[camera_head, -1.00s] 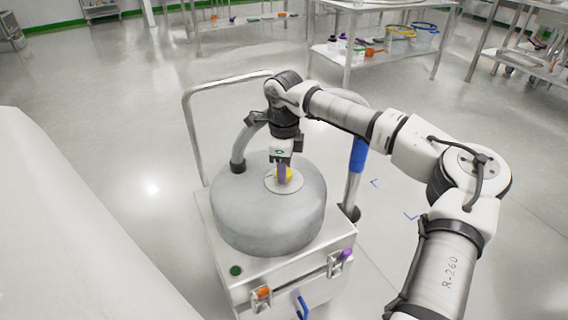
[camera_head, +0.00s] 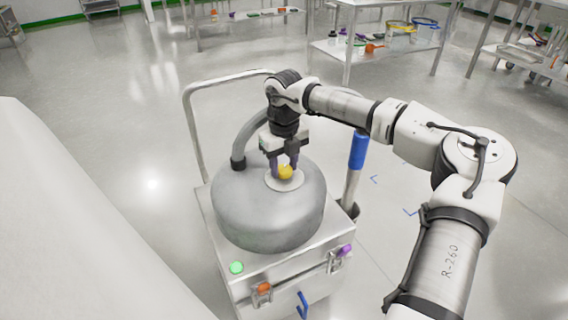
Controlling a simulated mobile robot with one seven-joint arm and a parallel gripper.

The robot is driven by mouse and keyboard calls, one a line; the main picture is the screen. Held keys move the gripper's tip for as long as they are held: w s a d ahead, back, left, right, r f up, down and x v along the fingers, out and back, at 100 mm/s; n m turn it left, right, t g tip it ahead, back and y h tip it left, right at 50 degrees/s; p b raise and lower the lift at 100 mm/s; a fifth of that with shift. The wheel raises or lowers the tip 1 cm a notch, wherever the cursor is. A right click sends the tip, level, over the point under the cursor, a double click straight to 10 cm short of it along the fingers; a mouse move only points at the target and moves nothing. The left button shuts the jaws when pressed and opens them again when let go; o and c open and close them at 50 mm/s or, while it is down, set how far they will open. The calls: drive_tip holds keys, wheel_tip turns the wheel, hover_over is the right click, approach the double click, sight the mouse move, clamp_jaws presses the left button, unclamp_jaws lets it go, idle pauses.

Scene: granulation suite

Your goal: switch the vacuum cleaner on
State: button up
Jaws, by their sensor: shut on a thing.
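The vacuum cleaner (camera_head: 268,213) stands in the middle of the view, a grey drum on a boxy steel cart. A yellow knob (camera_head: 285,172) sits on a pale round plate (camera_head: 272,184) on top of the drum. My gripper (camera_head: 285,170) points down from above, with its two dark fingers on either side of the knob, shut on it. A round lamp (camera_head: 236,267) on the cart's front left corner is lit bright green. The fingers hide part of the knob.
A bent push handle (camera_head: 187,120) rises behind the drum, with a grey hose (camera_head: 240,145) beside it. A blue-gripped tube (camera_head: 358,152) stands to the right. Steel tables (camera_head: 385,47) with small items are at the back. A white surface (camera_head: 60,220) fills the left front.

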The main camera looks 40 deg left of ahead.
sight(284, 169)
drive_tip(key=shift+m, duration=0.6)
drive_tip(key=o, duration=1)
drive_tip(key=shift+c, duration=0.2)
drive_tip(key=shift+r, duration=0.1)
wheel_tip(284, 169, up, 14)
drive_tip(key=p, duration=0.1)
drive_tip(key=shift+p, duration=0.3)
drive_tip(key=shift+f, duration=0.2)
